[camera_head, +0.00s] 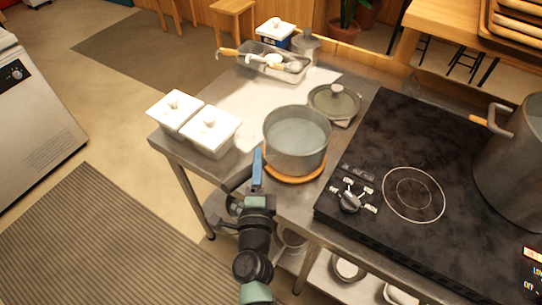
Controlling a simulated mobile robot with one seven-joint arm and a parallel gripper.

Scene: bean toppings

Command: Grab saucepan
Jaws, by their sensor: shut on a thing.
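A grey saucepan (297,146) stands upright on the metal counter, on a round orange-brown trivet (296,178). It looks empty inside. A lid with a knob (333,101) rests on the counter just behind it, to the right. My gripper (257,168) is at the saucepan's near left side and is shut. It appears to hold the saucepan's handle, which is mostly hidden by the gripper. My arm reaches up from the bottom of the view.
Two white lidded containers (212,132) stand left of the saucepan. A metal tray with utensils (265,67) is at the back. A black cooktop (375,160) with knobs lies to the right, bearing a large pot (515,165). Its marked ring (413,194) is clear.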

